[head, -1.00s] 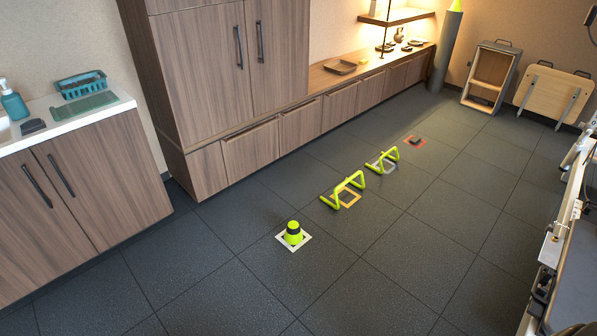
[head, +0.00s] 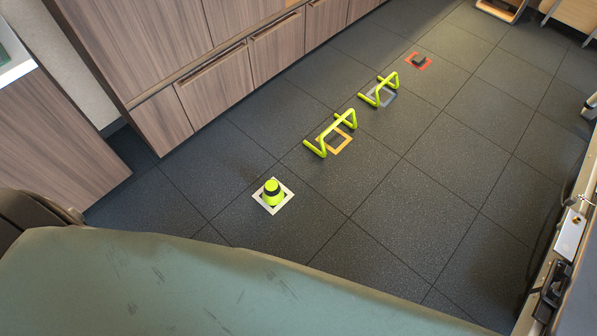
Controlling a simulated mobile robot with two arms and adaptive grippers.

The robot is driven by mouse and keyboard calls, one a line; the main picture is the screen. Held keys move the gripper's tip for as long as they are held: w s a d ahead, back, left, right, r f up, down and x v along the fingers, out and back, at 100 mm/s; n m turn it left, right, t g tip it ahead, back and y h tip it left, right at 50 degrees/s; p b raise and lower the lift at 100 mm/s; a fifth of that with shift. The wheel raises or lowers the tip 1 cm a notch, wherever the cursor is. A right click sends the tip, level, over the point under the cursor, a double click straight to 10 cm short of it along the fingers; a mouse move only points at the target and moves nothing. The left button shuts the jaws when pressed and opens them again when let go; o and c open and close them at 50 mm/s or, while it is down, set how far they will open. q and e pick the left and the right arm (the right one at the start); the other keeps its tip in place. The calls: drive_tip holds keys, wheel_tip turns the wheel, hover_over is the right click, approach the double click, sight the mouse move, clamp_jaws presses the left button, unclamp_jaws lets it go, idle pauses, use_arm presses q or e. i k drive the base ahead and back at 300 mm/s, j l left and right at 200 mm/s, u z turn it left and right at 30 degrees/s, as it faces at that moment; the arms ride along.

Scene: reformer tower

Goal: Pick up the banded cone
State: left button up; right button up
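The banded cone (head: 272,191) is small and lime-yellow with a dark band. It stands upright on the floor inside a white square outline (head: 261,197). It is left of the centre of the head view, beyond a large green padded surface. Neither of my grippers shows in the head view, and nothing is touching the cone.
Two lime hurdles stand beyond the cone, one at an orange square (head: 343,146), one at a grey square. A dark block (head: 419,60) lies on a red square. Wooden cabinets (head: 215,85) line the left; a metal-railed frame stands right. The green surface (head: 150,285) fills the foreground.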

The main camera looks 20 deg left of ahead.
sight(272, 193)
drive_tip(key=i+l+u, duration=0.3)
drive_tip(key=i, duration=0.2)
drive_tip(key=i+l+u, duration=0.25)
drive_tip(key=i, duration=0.25)
